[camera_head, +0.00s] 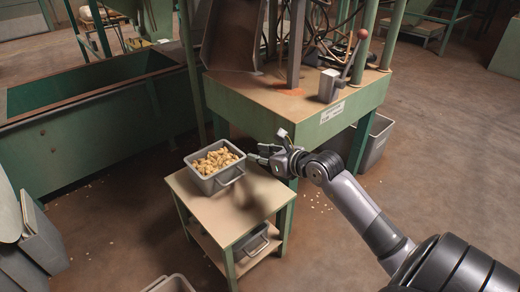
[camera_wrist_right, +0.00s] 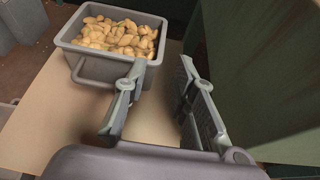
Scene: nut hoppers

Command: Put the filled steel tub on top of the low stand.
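A grey steel tub (camera_head: 214,178) filled with pale nuts (camera_head: 215,160) sits upright on top of the low stand (camera_head: 197,198), towards its back. The tub also shows in the right wrist view (camera_wrist_right: 72,60), with a bar handle on its near side. My right gripper (camera_head: 255,154) is beside the tub, to its right and just above the stand. In the right wrist view my right gripper (camera_wrist_right: 155,112) has its fingers apart, with nothing between them. The fingers appear clear of the tub. My left gripper is not in view.
Another grey tub (camera_head: 250,245) sits on the stand's lower shelf. A green machine (camera_head: 270,105) stands close behind, and a green trough (camera_head: 95,110) is at the left. The right floor is mostly clear.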

